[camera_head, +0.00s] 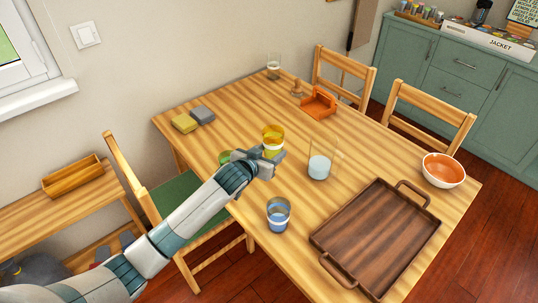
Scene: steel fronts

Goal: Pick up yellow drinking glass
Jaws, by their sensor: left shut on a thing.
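The yellow drinking glass (273,136) is in the middle of the wooden table in the head view. My left arm comes in from the lower left, and my left gripper (270,157) is shut on the glass. The gripper hides the lower part of the glass, so I cannot tell whether its base touches the table. The glass looks close to upright. My right gripper is not in view.
A clear pitcher (320,165) stands just right of the glass. A blue glass (278,215), a green item (226,157), an orange tray (319,104), a brown tray (375,238) and an orange bowl (443,170) are around it. Chairs stand along the sides.

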